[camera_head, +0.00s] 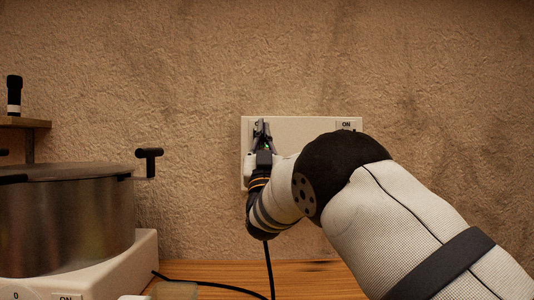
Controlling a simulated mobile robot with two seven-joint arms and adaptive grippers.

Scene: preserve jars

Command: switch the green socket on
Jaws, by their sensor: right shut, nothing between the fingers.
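A white double socket plate (300,127) is fixed to the wall, with an "ON" label at its upper right and another label at its upper left mostly covered. My right arm reaches in from the right and hides much of the plate. My right gripper (262,124) is shut and empty, pointing up in front of the plate's upper left part. A small green spot shows beside the fingers; I cannot tell whether it belongs to the socket. The switches are hidden or too small to read, and contact cannot be told. My left gripper is not in view.
A black cable (269,268) hangs below my right gripper to the wooden worktop (310,278). A large steel pot (65,225) stands on a white base (130,268) at the left. A small shelf (28,123) holds a dark-capped bottle (14,95). The wall right of the plate is clear.

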